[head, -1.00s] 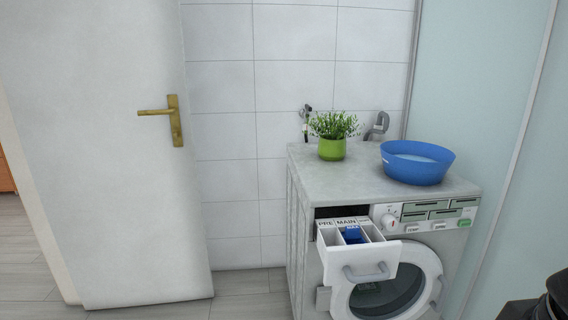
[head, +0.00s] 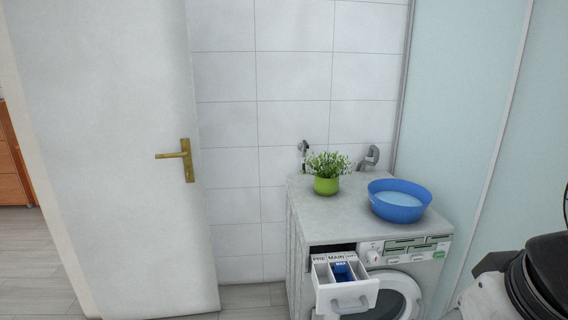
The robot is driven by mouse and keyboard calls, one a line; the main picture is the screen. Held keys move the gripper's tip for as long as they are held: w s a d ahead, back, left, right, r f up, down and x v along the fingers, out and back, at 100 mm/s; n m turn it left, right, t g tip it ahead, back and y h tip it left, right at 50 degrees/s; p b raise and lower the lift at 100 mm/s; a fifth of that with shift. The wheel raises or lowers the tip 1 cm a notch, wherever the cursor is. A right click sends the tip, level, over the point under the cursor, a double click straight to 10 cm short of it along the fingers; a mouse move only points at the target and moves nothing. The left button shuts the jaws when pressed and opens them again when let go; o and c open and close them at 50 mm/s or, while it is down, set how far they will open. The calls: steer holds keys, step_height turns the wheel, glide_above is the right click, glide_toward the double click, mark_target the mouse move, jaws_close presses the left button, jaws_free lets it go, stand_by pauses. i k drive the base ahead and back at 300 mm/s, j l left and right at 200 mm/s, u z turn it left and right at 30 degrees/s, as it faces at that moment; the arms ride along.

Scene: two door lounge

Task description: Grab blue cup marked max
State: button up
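A small blue cup (head: 344,273) sits in the middle compartment of the open detergent drawer (head: 346,296) of the washing machine. Its upper edge bears small light lettering that looks like "MAX". The drawer is pulled out, with "PRE" and "MAIN" printed at its back edge and a white handle on its front. Dark parts of my own arm show at the lower right edge. My gripper's fingers are not in view.
The washing machine (head: 300,220) carries a green potted plant (head: 326,184) and a blue basin (head: 398,206) on top. Its round door (head: 409,290) is below the drawer. A white door (head: 120,120) with a brass handle stands left. Glass panels are right.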

mark_target(343, 280)
steer(key=i+j+z, duration=0.3)
steer(key=i+j, duration=0.3)
steer(key=i+l, duration=0.2)
steer(key=l, duration=0.2)
steer(key=i+l, duration=0.2)
steer(key=l, duration=0.2)
